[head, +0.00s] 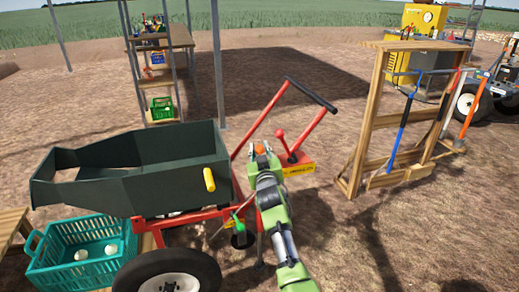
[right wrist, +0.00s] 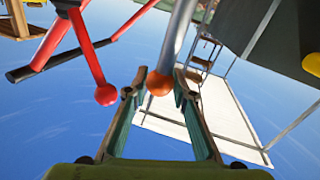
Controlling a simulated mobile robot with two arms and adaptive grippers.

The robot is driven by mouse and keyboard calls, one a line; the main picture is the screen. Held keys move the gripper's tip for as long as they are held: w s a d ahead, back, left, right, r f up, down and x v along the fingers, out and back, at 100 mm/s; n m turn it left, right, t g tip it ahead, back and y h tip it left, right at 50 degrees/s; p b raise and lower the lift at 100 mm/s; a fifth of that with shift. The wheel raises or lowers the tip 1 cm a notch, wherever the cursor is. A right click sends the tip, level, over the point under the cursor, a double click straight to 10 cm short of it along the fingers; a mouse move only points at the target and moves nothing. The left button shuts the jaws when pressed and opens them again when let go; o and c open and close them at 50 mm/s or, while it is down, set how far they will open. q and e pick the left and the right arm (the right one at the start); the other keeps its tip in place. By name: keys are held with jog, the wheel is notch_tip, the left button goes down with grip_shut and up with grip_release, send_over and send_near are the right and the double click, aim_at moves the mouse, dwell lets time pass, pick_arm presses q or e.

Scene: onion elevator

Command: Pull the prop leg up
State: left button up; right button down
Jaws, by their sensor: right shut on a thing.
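My right gripper (head: 261,152) is in the middle of the head view, beside the red frame of the cart. It is closed around the orange ball knob (head: 260,148). In the right wrist view the orange knob (right wrist: 158,83) sits between the fingertips of the right gripper (right wrist: 153,90), at the end of the grey prop leg (right wrist: 179,38). In the head view the arm and gripper hide most of the leg. My left gripper is not in view.
A red lever with a ball knob (head: 279,133) stands close by; its ball (right wrist: 105,95) is just left of the fingers. A dark green hopper (head: 130,165) and teal crate (head: 85,255) are at left. A wooden tool rack (head: 355,130) stands right, across open soil.

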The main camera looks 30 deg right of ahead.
jog(key=shift+r, duration=0.25)
jog(key=c, duration=1.7)
grip_release()
jog(key=shift+f, duration=0.15)
jog(key=shift+s+a, duration=0.15)
jog(key=shift+s, duration=0.15)
jog(key=v, duration=1.1)
jog(key=shift+s, duration=0.15)
